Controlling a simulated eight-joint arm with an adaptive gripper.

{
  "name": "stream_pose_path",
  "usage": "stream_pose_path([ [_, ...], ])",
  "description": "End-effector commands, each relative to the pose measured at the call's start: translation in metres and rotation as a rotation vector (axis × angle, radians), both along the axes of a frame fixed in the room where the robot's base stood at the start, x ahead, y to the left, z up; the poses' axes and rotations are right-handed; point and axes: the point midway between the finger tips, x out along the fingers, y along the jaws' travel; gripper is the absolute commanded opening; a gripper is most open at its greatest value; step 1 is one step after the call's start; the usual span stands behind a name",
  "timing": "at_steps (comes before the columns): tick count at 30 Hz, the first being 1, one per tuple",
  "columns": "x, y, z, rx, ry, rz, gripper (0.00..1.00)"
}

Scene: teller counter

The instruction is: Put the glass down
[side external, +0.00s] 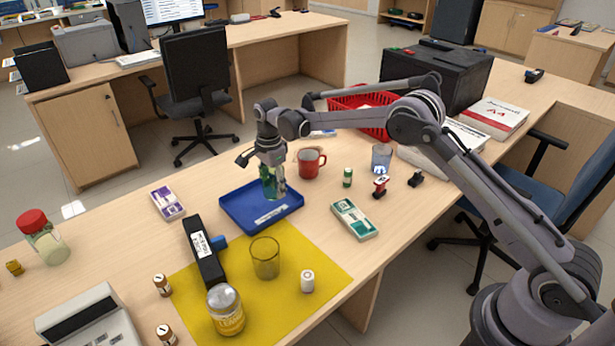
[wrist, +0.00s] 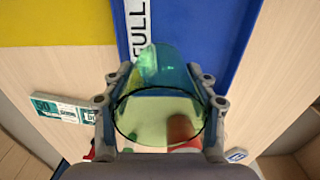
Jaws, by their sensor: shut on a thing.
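My gripper (side external: 272,188) is shut on a green see-through glass (side external: 268,178), which looks upright and held near the back part of the blue tray (side external: 236,222). The glass (wrist: 160,105) also fills the space between the fingers in the wrist view. The blue tray (wrist: 210,30) shows beyond it there, with a white label partly reading "FULL". I cannot tell whether the glass's base touches the tray.
A black labelled box (side external: 203,252), a jar with yellow contents (side external: 226,312) and a white bottle (side external: 307,281) stand in front. A green-and-white pack (side external: 354,219) lies right. The tray's front looks empty.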

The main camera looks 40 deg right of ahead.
Motion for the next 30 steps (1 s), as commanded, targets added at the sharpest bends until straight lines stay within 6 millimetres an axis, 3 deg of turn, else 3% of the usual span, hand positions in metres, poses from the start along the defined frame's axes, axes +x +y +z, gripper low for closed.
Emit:
stream_pose_path([
  [5,0.001,0.003,-0.009,0.0,0.0,-0.001,0.2],
  [13,0.001,0.002,-0.041,0.0,0.0,-0.001,0.2],
  [24,0.001,0.002,-0.045,0.0,0.0,-0.001,0.2],
  [25,0.001,0.002,-0.045,0.0,0.0,-0.001,0.6],
  [26,0.001,0.002,-0.045,0.0,0.0,-0.001,0.68],
  [30,0.001,0.002,-0.045,0.0,0.0,-0.001,0.68],
])
